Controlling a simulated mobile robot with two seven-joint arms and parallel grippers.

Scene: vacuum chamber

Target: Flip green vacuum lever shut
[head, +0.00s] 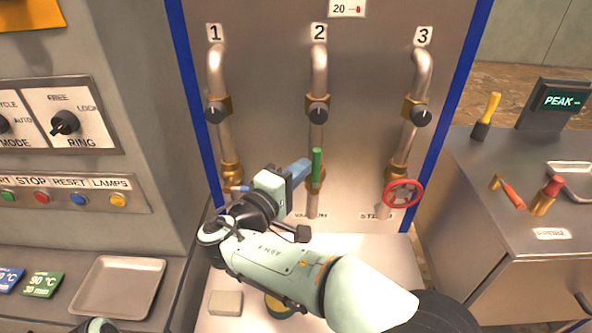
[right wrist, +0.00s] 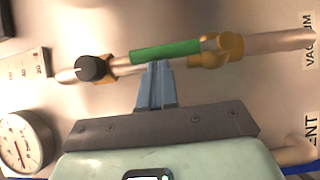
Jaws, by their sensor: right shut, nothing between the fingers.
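The green lever (head: 316,164) stands upright along the pipe under number 2, just above the brass valve body (head: 315,184). In the right wrist view the green lever (right wrist: 166,51) runs about parallel to the pipe, joined to the brass valve (right wrist: 222,50). My right gripper (head: 307,166) comes in from the lower left. Its blue fingers (right wrist: 157,67) are closed together and empty, with their tips at the lever's side. I cannot tell if they touch it. My left gripper does not show.
Pipe 1 (head: 217,70) and pipe 3 (head: 419,72) flank the middle pipe. A red handwheel (head: 403,193) sits low on pipe 3. A pressure gauge (right wrist: 22,140) shows in the wrist view. A side bench with tools (head: 510,190) is at the right.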

